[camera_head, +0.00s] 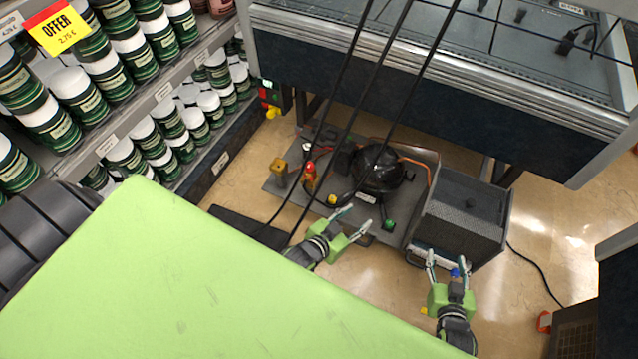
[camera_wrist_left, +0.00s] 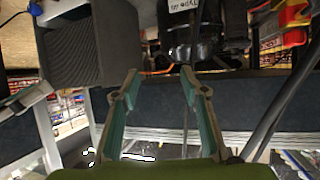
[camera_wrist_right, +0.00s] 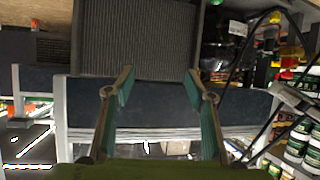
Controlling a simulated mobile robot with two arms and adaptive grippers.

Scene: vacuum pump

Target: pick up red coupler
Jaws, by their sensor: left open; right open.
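A small red and orange upright part (camera_head: 310,170), which looks like the red coupler, stands on the left half of the grey pump plate (camera_head: 280,186). A red part with yellow below it (camera_wrist_left: 295,14) shows at the top right of the left wrist view; I cannot tell if it is the same one. My left gripper (camera_head: 354,222) is open and empty near the plate's front edge, apart from the red part and to its lower right. My right gripper (camera_head: 446,262) is open in front of the dark box (camera_head: 462,210). A blue piece (camera_head: 455,273) shows by its fingers; contact is unclear.
A black round pump (camera_head: 378,168) and a green piece (camera_head: 388,225) sit on the plate. Black cables (camera_head: 345,95) hang across it from above. A counter (camera_head: 430,90) overhangs behind. Shelves of green tins (camera_head: 140,150) stand left. Bare floor (camera_head: 345,290) lies in front.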

